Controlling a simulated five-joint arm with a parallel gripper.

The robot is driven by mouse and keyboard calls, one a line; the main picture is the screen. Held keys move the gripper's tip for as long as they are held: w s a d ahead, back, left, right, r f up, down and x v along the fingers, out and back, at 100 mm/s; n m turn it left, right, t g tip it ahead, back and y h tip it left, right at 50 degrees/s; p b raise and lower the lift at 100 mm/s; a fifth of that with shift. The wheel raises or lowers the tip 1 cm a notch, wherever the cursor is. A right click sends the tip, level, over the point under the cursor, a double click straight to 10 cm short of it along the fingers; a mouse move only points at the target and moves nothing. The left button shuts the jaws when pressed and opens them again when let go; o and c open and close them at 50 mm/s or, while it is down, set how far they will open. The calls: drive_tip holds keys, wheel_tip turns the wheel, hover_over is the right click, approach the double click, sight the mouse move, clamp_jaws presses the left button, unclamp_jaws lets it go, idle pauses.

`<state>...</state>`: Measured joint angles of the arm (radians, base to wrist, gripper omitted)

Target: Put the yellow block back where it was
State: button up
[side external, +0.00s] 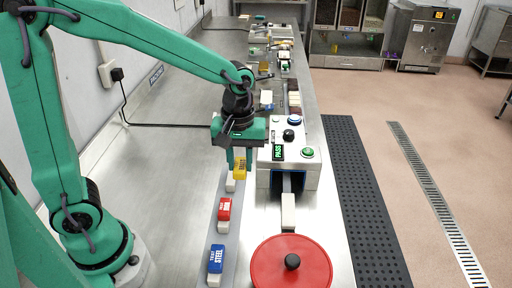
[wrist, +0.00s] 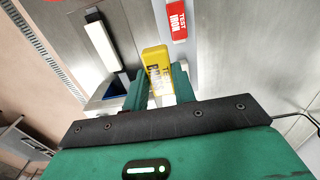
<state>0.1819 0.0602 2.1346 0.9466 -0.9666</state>
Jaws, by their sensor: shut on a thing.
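The yellow block (side external: 239,168) is between the green fingers of my gripper (side external: 238,160), beside the grey machine. My gripper is shut on it. In the wrist view the yellow block (wrist: 157,62) sticks out past the fingertips of my gripper (wrist: 160,85), with dark lettering on its face and a white part near the fingers. A pale strip (side external: 212,238) on the bench holds a red block (side external: 224,208) and a blue block (side external: 216,257) in a row, each with a white part. I cannot tell whether the yellow block touches the strip.
The grey machine (side external: 305,172) with a green PASS display and buttons stands just right of my gripper. A white bar (side external: 288,212) lies in front of its opening. A red round lid (side external: 290,270) is at the front. Bare bench lies left of the strip.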

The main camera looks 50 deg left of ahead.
drive_tip(key=w+a+f, duration=0.1)
drive_tip(key=a+f, duration=0.1)
drive_tip(key=a, duration=0.1)
drive_tip(key=w+a+f, duration=0.2)
drive_tip(key=a, duration=0.2)
drive_tip(key=w+a+f, duration=0.1)
drive_tip(key=a+f, duration=0.2)
drive_tip(key=shift+w+a, duration=0.15)
drive_tip(key=shift+w, duration=0.25)
drive_tip(key=shift+f, duration=1.95)
drive_tip(key=shift+f, duration=0.15)
drive_tip(key=o, duration=1)
drive_tip(key=shift+o, duration=0.2)
wheel_tip(320, 180, up, 12)
drive_tip(key=shift+r, duration=0.2)
